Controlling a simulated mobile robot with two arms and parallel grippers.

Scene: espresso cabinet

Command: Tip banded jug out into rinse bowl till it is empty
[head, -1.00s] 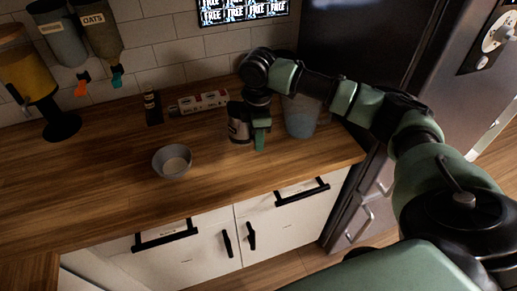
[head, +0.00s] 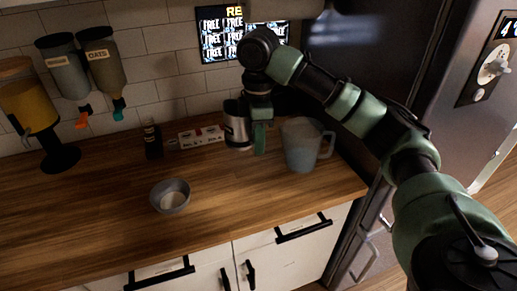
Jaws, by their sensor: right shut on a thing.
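The metal jug (head: 236,126), which I take to be the banded jug, is held upright in my right gripper (head: 258,136). It appears raised above the counter near the back. The gripper is shut on its right side; the green finger hides part of the jug. Its contents cannot be made out. A small grey bowl (head: 170,203), which I take to be the rinse bowl, stands on the counter to the front left of the jug. Something pale lies in its bottom. My left gripper is out of view.
A translucent pitcher (head: 302,148) with bluish contents stands just right of the gripper. Dispensers (head: 103,65) hang at the left wall. Wooden counter (head: 100,225) around the bowl is clear.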

